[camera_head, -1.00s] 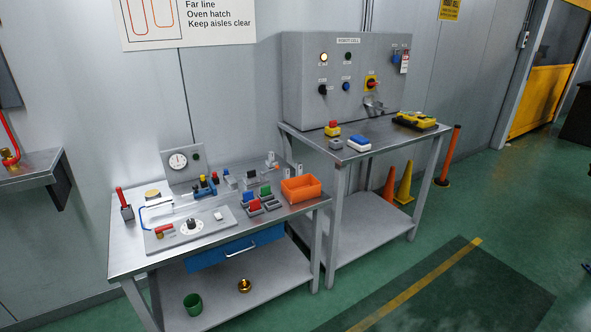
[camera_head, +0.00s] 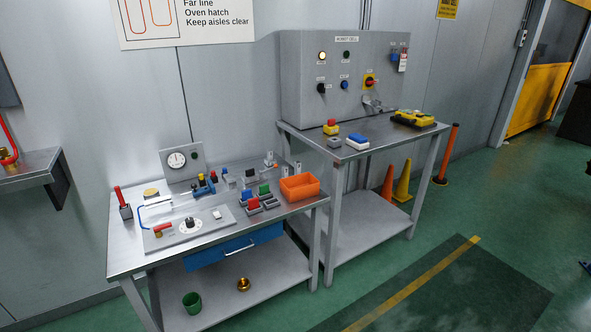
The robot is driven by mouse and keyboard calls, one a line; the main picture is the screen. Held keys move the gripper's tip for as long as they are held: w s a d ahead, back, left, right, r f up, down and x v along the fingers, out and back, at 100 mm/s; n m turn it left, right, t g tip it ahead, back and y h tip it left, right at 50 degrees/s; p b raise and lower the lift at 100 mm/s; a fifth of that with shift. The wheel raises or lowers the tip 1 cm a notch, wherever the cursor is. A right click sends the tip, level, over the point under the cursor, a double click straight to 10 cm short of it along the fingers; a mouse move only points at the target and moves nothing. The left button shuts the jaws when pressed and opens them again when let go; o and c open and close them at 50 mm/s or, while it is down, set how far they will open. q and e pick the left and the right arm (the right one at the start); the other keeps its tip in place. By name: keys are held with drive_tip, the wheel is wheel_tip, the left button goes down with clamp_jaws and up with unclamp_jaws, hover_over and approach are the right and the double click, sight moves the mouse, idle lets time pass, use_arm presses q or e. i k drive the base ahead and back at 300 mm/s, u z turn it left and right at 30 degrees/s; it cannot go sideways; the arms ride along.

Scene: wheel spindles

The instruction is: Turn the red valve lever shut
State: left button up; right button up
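A small red lever (camera_head: 164,227) on a brass fitting sits at the left end of a grey panel plate (camera_head: 200,231) on the left workbench. It lies roughly along the plate, tilted a little up to the right. A black knob on a white dial (camera_head: 190,224) is beside it on the same plate. A separate upright lever with a red grip (camera_head: 119,194) stands on a dark block at the bench's left end. Neither of my grippers is in view.
The left bench (camera_head: 125,262) also holds a gauge, an orange bin (camera_head: 300,187) and several small coloured parts. A blue drawer (camera_head: 235,249) is below. A second table with a control box (camera_head: 345,105) adjoins it. Green floor is open in front right.

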sight(157, 230)
drive_tip(key=k, duration=1.35)
drive_tip(key=u, duration=0.65)
drive_tip(key=i, duration=1.25)
drive_tip(key=z, duration=0.6)
drive_tip(key=i, duration=0.4)
drive_tip(key=z, duration=0.3)
